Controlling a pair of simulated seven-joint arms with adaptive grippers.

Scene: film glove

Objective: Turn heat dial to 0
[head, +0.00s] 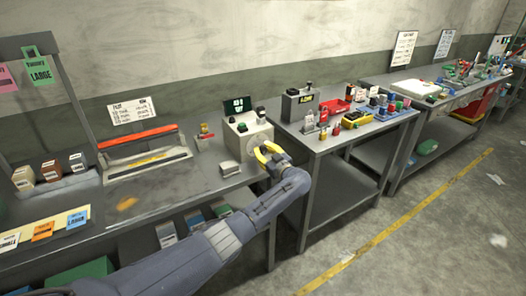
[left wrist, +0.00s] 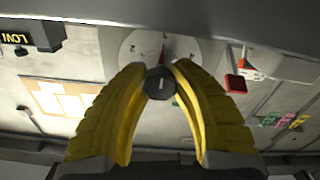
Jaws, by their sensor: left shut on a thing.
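The heat dial (left wrist: 159,84) is a dark round knob with a pale mark, on a light round scale plate (left wrist: 130,48) in the left wrist view. A red pointer shows on the plate just above the knob. My left gripper (left wrist: 160,72) has its yellow fingers shut on the dial, one on each side. In the head view my left gripper (head: 268,154) is at the front of the pale control box (head: 236,130), which has a green-lit display (head: 237,105) on top. The dial is hidden there behind the fingers. The scale numbers are too small to read. My right gripper is not in view.
A sealing machine (head: 145,150) with an orange bar stands left of the box on the grey bench. A small pale block (head: 230,169) lies in front of the box. Another table (head: 345,138) with a red tray and small items stands to the right.

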